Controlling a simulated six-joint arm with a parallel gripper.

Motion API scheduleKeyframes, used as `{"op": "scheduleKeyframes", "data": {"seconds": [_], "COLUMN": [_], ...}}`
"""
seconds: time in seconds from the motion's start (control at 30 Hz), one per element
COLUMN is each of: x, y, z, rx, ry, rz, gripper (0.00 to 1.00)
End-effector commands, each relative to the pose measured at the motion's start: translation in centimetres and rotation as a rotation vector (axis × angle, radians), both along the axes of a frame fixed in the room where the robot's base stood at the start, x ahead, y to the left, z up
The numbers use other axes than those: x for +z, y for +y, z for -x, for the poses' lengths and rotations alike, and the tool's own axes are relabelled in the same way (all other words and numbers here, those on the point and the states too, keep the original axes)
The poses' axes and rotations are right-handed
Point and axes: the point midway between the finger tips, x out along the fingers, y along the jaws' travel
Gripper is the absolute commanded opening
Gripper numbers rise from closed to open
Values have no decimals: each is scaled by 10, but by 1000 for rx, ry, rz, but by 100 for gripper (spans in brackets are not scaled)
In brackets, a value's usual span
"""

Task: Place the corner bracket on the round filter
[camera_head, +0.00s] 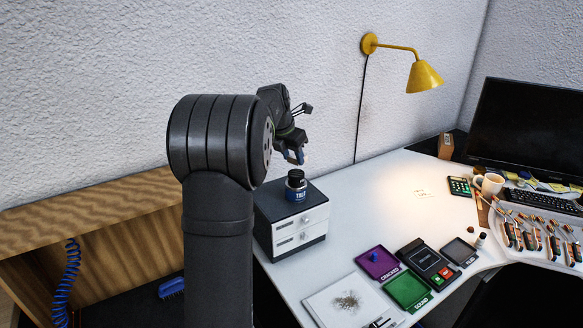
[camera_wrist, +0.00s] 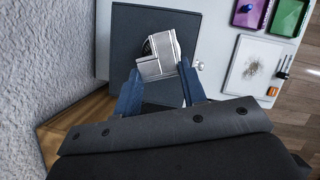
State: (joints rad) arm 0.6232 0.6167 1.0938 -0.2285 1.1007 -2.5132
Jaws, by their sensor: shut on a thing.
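The corner bracket (camera_wrist: 158,66), a silver metal piece, sits between the blue fingertips of my gripper (camera_wrist: 160,72) in the wrist view. My gripper (camera_head: 291,154) is shut on it above the small drawer unit. A round jar (camera_head: 296,185) with a black cap and a blue label stands on the drawer unit, just below my gripper. A dark rounded edge (camera_wrist: 147,46) shows behind the bracket in the wrist view, mostly hidden. I cannot clearly tell which thing is the round filter.
The dark-topped drawer unit (camera_head: 291,229) stands on the white desk (camera_head: 385,210), near the wall. Purple (camera_head: 378,262) and green (camera_head: 408,291) trays and a dark device (camera_head: 430,262) lie to its right. A yellow lamp (camera_head: 424,77) hangs on the wall. The middle desk is clear.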

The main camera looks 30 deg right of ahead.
Motion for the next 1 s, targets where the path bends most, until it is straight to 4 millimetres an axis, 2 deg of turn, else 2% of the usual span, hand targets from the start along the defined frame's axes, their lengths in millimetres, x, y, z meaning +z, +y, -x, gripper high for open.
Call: {"op": "scheduleKeyframes", "data": {"seconds": [0.17,0.4,0.77,0.8,0.9,1.0], "x": [-10,-42,-46,-46,-46,-46], "y": [2,2,1,1,1,1], "z": [-4,-4,-4,-4,-4,-4], "rx": [0,0,0,0,0,0], "ry": [1,1,1,0,0,0], "rz": [-1,-1,0,0,0,0], "gripper": [17,17,17,42,60,60]}}
